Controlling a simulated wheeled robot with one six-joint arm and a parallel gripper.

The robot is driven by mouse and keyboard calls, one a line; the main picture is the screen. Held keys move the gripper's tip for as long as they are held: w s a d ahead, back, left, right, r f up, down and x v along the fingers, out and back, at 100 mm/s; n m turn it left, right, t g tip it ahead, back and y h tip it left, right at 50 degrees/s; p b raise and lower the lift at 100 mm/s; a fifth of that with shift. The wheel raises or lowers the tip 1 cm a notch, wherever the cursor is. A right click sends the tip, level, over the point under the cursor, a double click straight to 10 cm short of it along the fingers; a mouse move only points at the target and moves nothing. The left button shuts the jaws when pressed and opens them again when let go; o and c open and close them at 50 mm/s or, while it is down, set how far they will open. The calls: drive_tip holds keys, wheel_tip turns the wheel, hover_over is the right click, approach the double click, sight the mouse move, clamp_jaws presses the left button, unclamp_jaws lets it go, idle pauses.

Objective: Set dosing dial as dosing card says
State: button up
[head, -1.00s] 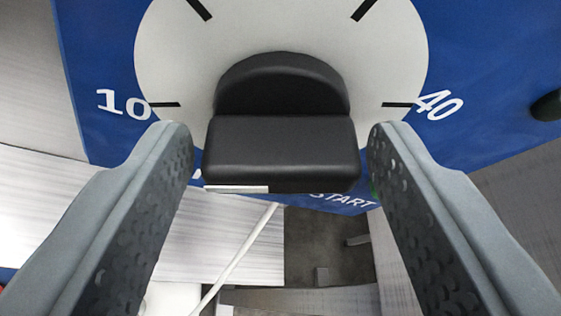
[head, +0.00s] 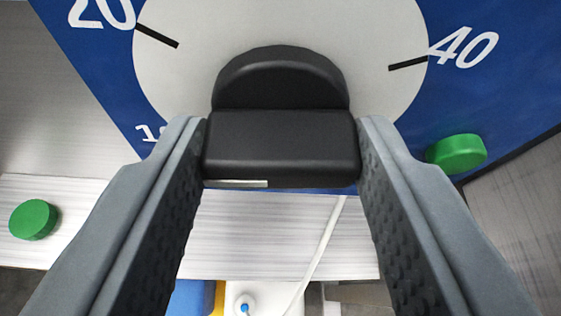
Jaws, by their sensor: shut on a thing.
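The black dosing dial knob (head: 281,147) stands in the middle of a white dial face (head: 290,22) on a blue panel (head: 500,90). My gripper (head: 281,145) is shut on the knob, one finger against each side. A "20" (head: 101,12) shows at the upper left and a "40" (head: 463,47) at the right, each by a black tick. Part of a "1" label (head: 145,132) shows beside the left finger. A pale strip lies on the knob's lower left edge. Which number the knob points to is not clear. I see no dosing card.
A round green button (head: 456,153) sits on the panel at the right. Another green round piece (head: 34,220) lies on the pale surface at the left. A white cable (head: 325,240) hangs below the knob. Blue, yellow and white items (head: 192,298) show at the bottom.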

drive_tip(key=m, duration=0.1)
drive_tip(key=m+y, duration=0.2)
drive_tip(key=shift+w+d+f+m+g, duration=0.1)
drive_tip(key=shift+d+m+g, duration=0.15)
drive_tip(key=shift+m+g, duration=0.15)
drive_tip(key=m+y, duration=0.2)
drive_tip(key=m, duration=0.1)
drive_tip(key=shift+d+f+y, duration=0.1)
drive_tip(key=shift+y, duration=0.2)
drive_tip(key=m+y, duration=0.2)
drive_tip(key=m, duration=0.1)
drive_tip(key=shift+f+m, duration=0.1)
drive_tip(key=shift+m, duration=0.2)
drive_tip(key=shift+d+f+m+t+y, duration=0.1)
drive_tip(key=shift+m+t+y, duration=0.2)
drive_tip(key=shift+m, duration=0.65)
drive_tip(key=shift+f+m+t+y, duration=0.1)
drive_tip(key=shift+m+t+y, duration=0.2)
drive_tip(key=shift+m, duration=0.65)
drive_tip(key=o, duration=0.9)
drive_tip(key=shift+o, duration=0.4)
drive_tip(key=shift+r, duration=0.1)
